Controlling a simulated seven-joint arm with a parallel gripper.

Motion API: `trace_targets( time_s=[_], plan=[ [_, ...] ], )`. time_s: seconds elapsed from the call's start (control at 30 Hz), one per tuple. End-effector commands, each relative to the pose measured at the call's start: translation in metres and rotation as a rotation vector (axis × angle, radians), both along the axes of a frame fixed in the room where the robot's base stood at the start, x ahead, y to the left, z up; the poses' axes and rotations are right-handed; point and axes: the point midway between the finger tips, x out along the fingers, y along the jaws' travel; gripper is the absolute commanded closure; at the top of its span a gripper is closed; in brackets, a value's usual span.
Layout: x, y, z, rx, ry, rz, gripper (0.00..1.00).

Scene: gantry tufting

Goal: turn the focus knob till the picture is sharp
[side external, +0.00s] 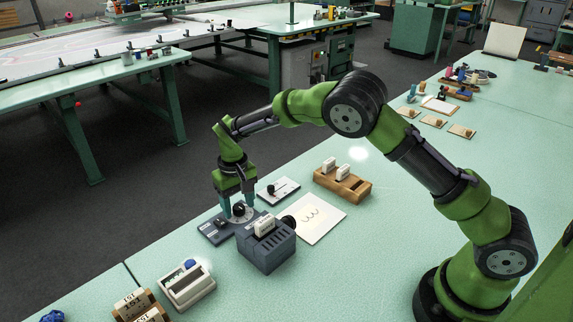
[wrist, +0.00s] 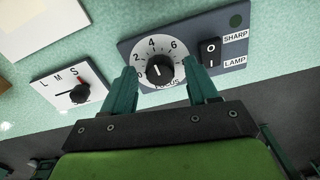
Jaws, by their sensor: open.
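The focus knob (wrist: 160,70) is black, on a round dial numbered 0 to 8. Its white pointer appears to point near 4. My gripper (wrist: 159,68) is open, with a finger on each side of the knob; I cannot tell whether they touch it. In the side view my gripper (side external: 238,206) reaches down over the blue-grey focus panel (side external: 211,231). The SHARP lamp (wrist: 236,21) looks dark green and unlit. A grey projector box (side external: 266,250) stands beside the panel. The white picture sheet (side external: 328,211) bears dark curved marks, too small to judge for sharpness.
A white panel with an L-M-S knob (wrist: 79,94) lies beside the focus panel. A black rocker switch (wrist: 210,52) sits right of the dial. A wooden slide rack (side external: 350,188) and a white box with a blue knob (side external: 187,290) stand nearby.

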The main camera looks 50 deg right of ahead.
Motion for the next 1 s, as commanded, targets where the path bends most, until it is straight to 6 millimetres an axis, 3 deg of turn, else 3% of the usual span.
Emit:
trace_targets(
  time_s=[0.17,0.6,0.8,1.0],
  plan=[
    [0.001,0.000,0.028,0.002,-0.006,0.000,0.41],
    [0.001,0.000,0.131,0.001,-0.005,0.000,0.41],
    [0.001,0.000,0.158,0.001,-0.003,0.000,0.41],
    [0.000,0.000,0.166,0.000,-0.001,0.000,0.41]
  ],
)
